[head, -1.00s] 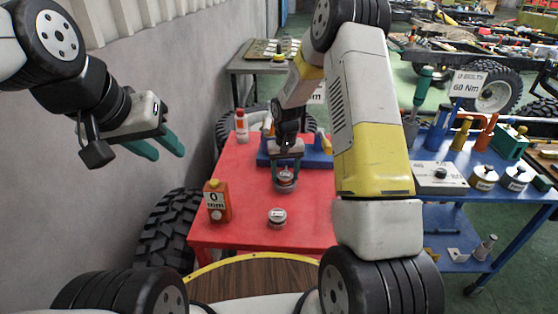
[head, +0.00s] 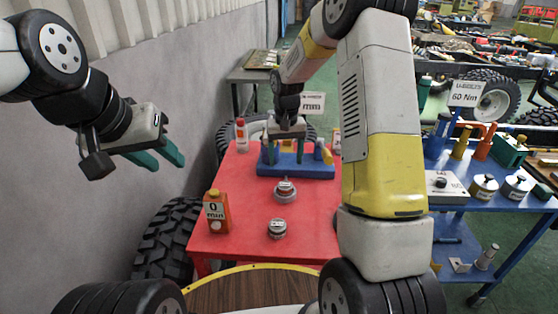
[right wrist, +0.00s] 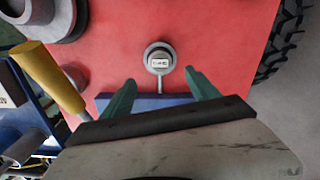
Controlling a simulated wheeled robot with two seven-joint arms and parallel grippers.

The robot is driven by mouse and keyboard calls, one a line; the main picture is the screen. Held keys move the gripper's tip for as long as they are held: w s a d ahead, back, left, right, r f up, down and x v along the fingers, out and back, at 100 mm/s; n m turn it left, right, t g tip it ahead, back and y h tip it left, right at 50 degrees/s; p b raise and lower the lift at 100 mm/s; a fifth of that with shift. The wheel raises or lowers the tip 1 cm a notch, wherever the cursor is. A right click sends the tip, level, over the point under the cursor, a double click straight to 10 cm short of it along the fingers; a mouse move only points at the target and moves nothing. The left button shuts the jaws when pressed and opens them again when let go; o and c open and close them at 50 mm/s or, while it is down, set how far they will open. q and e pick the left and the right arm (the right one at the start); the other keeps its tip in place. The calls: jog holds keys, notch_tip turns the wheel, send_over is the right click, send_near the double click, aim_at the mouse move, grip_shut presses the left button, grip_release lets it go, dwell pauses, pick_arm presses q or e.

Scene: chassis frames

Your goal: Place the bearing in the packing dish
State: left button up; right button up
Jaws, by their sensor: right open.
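On the red table (head: 240,175) a small round metal piece with a pale label (head: 285,186) sits in or on a shallow grey dish (head: 285,197); I cannot tell for certain that it is the bearing. They also show in the right wrist view, the labelled piece (right wrist: 159,61) inside the round grey rim (right wrist: 148,50). A similar round labelled metal piece (head: 277,229) stands nearer me. My right gripper (head: 285,157) is open and empty over the blue stand, behind the dish and apart from it. My left gripper (head: 160,160) is open and empty, left of the table.
The blue stand (head: 290,172) holds upright tools at the table's back. A blue tool bench (head: 450,200) is at right.

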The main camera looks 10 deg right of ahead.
jog(key=s+d+r+t+y, duration=0.1)
jog(key=s+r+t, duration=0.1)
jog(key=s+r, duration=0.55)
jog(key=s+d+r+t, duration=0.1)
jog(key=s+r, duration=0.4)
jog(key=r, duration=0.5)
jog(key=s+r+t+y, duration=0.1)
jog(key=s+r+t, duration=0.2)
jog(key=s, duration=1.2)
jog(key=shift+s+r, duration=0.15)
jog(key=shift+s, duration=0.1)
